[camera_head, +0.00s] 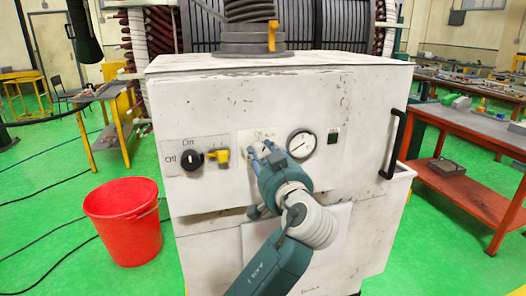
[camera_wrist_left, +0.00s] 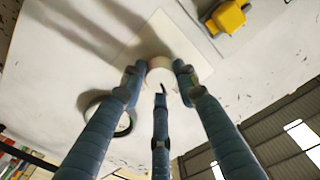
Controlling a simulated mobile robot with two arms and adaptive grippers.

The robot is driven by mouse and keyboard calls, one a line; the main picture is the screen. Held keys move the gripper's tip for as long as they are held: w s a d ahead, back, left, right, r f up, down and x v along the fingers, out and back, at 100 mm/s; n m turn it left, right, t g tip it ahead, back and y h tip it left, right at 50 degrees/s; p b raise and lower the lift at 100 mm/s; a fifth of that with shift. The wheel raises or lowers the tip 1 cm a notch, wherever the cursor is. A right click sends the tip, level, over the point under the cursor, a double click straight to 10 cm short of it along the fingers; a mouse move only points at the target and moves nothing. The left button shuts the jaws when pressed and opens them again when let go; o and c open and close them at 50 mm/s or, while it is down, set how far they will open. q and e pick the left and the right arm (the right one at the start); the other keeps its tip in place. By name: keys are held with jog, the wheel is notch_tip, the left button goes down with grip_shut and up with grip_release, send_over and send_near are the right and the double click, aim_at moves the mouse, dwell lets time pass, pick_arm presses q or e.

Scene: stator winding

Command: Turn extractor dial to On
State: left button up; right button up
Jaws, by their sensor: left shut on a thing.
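The white extractor cabinet (camera_head: 360,95) stands straight ahead. Its front carries a black dial (camera_head: 190,160) with "Off" at its left and "On" above it. My left gripper (camera_head: 262,152) is at a panel right of the yellow switch (camera_head: 219,156). In the left wrist view my left gripper (camera_wrist_left: 160,80) has its three fingers closed around a pale round dial (camera_wrist_left: 161,66) with a dark mark. The fingers mostly hide this dial in the head view. The yellow switch also shows in the wrist view (camera_wrist_left: 228,17). My right gripper is not in view.
A round gauge (camera_head: 301,144) is just right of my left gripper. A black handle (camera_head: 394,145) is at the cabinet's right edge. A red bucket (camera_head: 125,222) stands on the floor at left. A red workbench (camera_head: 470,130) is at right.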

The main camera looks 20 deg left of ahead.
pick_arm(q)
jog(key=m+p, duration=0.1)
jog(key=m, duration=0.1)
jog(key=m+p, duration=0.2)
jog(key=m, duration=0.1)
jog(key=shift+f+m, duration=0.2)
jog(key=shift+m, duration=0.1)
jog(key=m+p, duration=0.4)
jog(key=m, duration=0.1)
jog(key=shift+f+m+p, duration=0.1)
jog(key=shift+m+p, duration=0.9)
